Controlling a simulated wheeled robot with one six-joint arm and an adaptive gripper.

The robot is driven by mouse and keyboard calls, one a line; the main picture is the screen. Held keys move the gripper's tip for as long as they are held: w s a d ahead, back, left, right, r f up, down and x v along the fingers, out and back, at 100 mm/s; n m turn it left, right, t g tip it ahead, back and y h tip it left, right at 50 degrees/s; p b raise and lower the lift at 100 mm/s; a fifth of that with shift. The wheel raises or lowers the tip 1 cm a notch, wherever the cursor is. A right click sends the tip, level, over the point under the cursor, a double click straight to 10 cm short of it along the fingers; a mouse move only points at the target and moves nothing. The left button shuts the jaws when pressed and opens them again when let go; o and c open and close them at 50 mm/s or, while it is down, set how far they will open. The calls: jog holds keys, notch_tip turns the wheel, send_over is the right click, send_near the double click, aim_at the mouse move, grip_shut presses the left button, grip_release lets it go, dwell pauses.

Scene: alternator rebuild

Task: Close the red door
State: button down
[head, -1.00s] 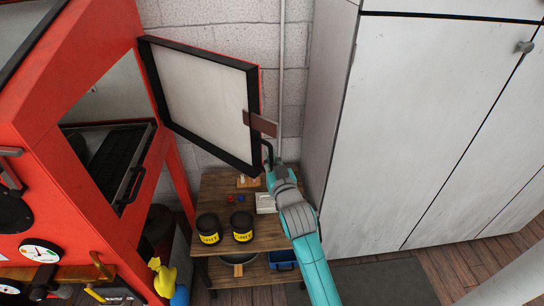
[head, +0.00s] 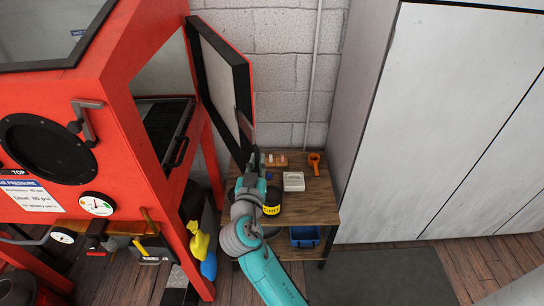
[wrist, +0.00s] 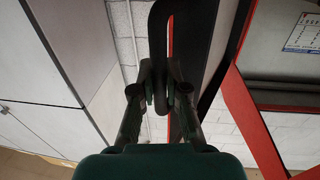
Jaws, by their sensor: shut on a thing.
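The red door (head: 249,80) hangs partly open on the red cabinet (head: 140,75). Its inner side shows a pale panel with a black frame, and its outer edge is red. In the wrist view, my gripper (wrist: 160,85) is shut on the door's dark handle (wrist: 157,40), close beside the red door edge (wrist: 170,40). In the head view, my gripper (head: 254,156) is at the door's lower free corner, and my wrist hides part of it. The cabinet's opening (head: 160,65) with a dark grate inside is still exposed.
A small wooden table (head: 310,205) stands below the door with a black jar (head: 272,201), a white tray (head: 293,181) and an orange part (head: 314,163). A yellow and blue spray bottle (head: 203,250) is beside the cabinet. A tall grey locker (head: 440,120) stands right.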

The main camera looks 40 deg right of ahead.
jog(key=w+a+m+g+h, duration=0.2)
jog(key=a, duration=0.7)
jog(key=w+a+m+g+h, duration=0.1)
jog(key=w+a+g+h, duration=0.1)
jog(key=a, duration=0.6)
jog(key=shift+w+a+m+g, duration=0.35)
jog(key=shift+a+m+g, duration=0.05)
jog(key=c, duration=1.2)
grip_release()
jog(key=shift+f, duration=0.1)
jog(key=v, duration=1.2)
